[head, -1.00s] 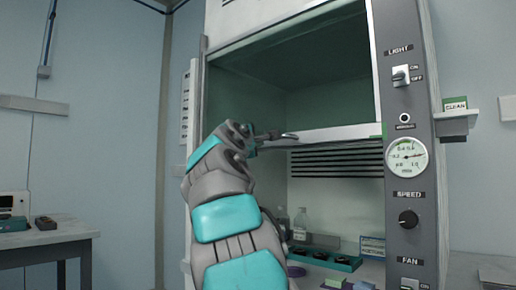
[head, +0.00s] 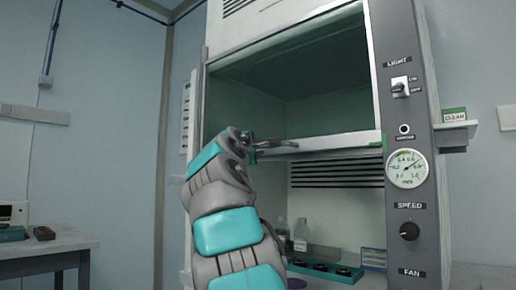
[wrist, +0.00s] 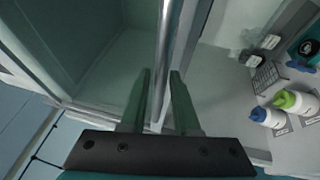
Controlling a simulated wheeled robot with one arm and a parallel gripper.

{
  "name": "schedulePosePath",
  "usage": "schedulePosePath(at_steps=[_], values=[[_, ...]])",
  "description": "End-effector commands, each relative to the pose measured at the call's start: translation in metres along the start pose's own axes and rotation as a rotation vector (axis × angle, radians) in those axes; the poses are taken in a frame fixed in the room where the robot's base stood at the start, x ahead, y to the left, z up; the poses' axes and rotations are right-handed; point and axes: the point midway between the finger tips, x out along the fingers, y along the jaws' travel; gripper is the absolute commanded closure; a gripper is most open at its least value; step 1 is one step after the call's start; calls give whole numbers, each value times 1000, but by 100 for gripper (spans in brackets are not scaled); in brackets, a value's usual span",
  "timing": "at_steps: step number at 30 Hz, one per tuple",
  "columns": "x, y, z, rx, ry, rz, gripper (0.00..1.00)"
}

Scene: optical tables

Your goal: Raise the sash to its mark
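The fume hood sash (head: 300,85) is a dark glass pane, partly raised, with a pale bottom rail (head: 335,142) and open space beneath it. A small green mark (head: 376,145) shows at the right end of the rail, close to its level. My gripper (head: 272,144) is at the left part of the rail, on its metal handle. In the wrist view the handle (wrist: 168,40) runs between the two fingers of my gripper (wrist: 161,75), which close narrowly around it. Any small gap is hard to judge. My forearm hides the sash's lower left corner.
The right post carries a light switch (head: 400,87), a round gauge (head: 407,168) and a speed knob (head: 409,231). A ledge with a CLEAN sign (head: 454,114) sticks out at right. Bottles (wrist: 290,102) and a dark tray (head: 322,269) stand inside. A side table (head: 45,248) is at left.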

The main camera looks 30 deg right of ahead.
Motion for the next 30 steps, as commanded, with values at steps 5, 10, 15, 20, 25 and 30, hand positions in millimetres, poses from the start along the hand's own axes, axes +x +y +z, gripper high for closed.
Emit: schedulePosePath(at_steps=[5,10,15,20,25,30], values=[[-4,0,0,0,0,0,70],[-19,-3,0,-3,0,-2,70],[-43,-1,0,-2,0,0,70],[-61,0,0,0,0,2,70],[-74,-1,0,0,0,0,70],[-78,-1,0,-1,0,-1,70]])
